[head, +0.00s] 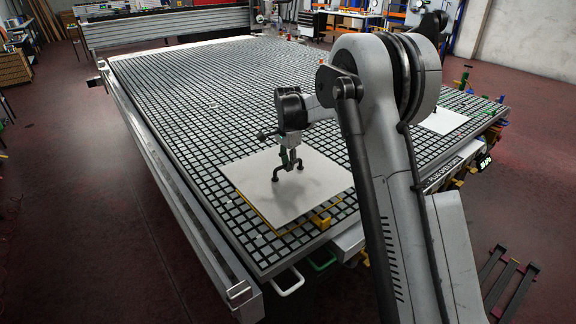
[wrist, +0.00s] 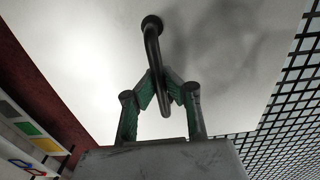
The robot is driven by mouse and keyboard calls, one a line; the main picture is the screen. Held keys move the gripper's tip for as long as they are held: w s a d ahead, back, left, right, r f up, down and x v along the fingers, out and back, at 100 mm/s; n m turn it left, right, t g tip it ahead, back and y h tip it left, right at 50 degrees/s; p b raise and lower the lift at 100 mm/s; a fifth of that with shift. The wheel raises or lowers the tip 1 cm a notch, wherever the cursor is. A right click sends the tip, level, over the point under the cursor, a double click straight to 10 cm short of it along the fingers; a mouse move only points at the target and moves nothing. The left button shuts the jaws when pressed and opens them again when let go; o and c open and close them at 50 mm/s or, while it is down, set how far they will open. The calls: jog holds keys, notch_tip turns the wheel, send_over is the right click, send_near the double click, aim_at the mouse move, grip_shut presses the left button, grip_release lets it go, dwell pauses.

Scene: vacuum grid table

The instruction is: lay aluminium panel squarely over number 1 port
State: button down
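A pale flat panel (head: 300,200), which I take for the aluminium panel, is at the near end of the grid table (head: 220,110). Yellow shows along its near left edge, and I cannot tell whether the panel rests on it or hangs just above. A black bow handle (head: 275,178) stands on the panel. My gripper (head: 289,162) is over the panel's middle with its fingers closed around the handle's bar. In the wrist view the green-padded fingers (wrist: 168,90) meet at the black handle (wrist: 152,45) below the panel's pale face (wrist: 90,60). No port number is readable.
Another pale sheet (head: 442,121) lies on the table to the right, partly behind my arm. A yellow block (head: 321,222) is at the panel's near corner. White (head: 289,283) and green (head: 322,264) handles stick out from the near edge. The grid beyond is mostly clear.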

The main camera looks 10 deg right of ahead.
aim_at(288, 182)
jog(key=shift+f+b, duration=2.75)
jog(key=shift+f, duration=1.05)
jog(key=shift+f+b, duration=0.7)
jog(key=c, duration=1.8)
grip_release()
jog(key=shift+c, duration=0.2)
